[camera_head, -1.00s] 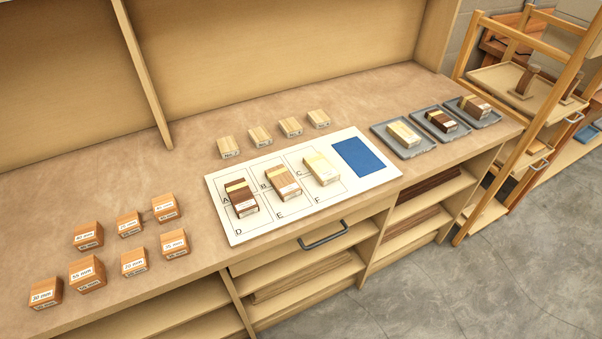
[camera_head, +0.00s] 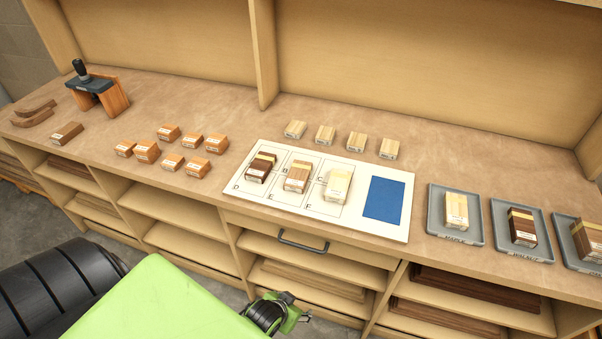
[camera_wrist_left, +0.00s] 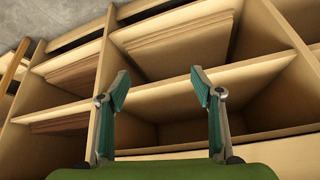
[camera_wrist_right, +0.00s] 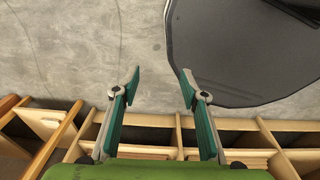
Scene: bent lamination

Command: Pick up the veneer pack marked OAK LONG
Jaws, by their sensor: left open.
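No OAK LONG mark is legible. On the white board (camera_head: 400,225), a dark brown pack (camera_head: 261,168), a mid-brown pack (camera_head: 298,176) and a pale pack (camera_head: 338,185) stand in the upper row of cells. At the right, a pale pack (camera_head: 457,210), a dark pack (camera_head: 522,227) and a mid-brown pack (camera_head: 588,240) lie in grey trays. My left gripper (camera_head: 290,312) is low in front of the bench, away from all packs. It is open and empty in the left wrist view (camera_wrist_left: 160,88). My right gripper (camera_wrist_right: 158,82) is open and empty, with floor beyond it.
Several orange blocks (camera_head: 147,152) and pale blocks (camera_head: 325,136) stand on the bench (camera_head: 200,100). A clamp-like fixture (camera_head: 97,90) and curved brown pieces (camera_head: 35,113) are at the far left. A blue patch (camera_head: 384,198) on the board is bare. Below are open shelves and a drawer handle (camera_head: 303,246).

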